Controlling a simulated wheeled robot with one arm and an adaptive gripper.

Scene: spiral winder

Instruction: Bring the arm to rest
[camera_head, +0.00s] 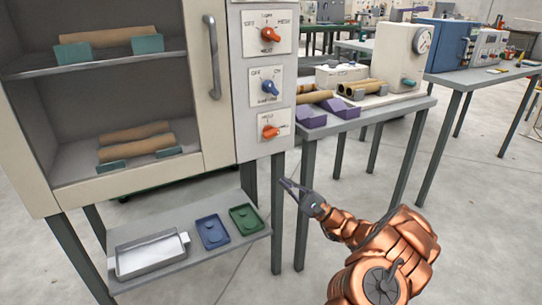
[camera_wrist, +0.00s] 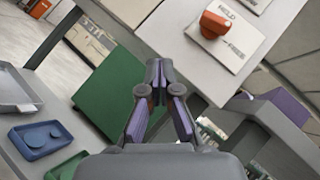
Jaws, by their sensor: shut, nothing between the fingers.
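My copper-coloured arm reaches in from the lower right in the head view. My gripper (camera_head: 287,183) is in the air in front of the cabinet's right leg, below the control panel. In the wrist view my gripper (camera_wrist: 158,68) shows its two fingers with tips together, shut and empty. No object touches the fingertips in that view, and the panel's underside edge lies just beyond them.
The cabinet panel carries an orange knob (camera_head: 270,131) and a blue knob (camera_head: 269,87). A low shelf holds a metal tray (camera_head: 148,255), a blue tray (camera_head: 212,232) and a green tray (camera_head: 245,218). A winder table (camera_head: 385,110) stands behind. Open floor lies right.

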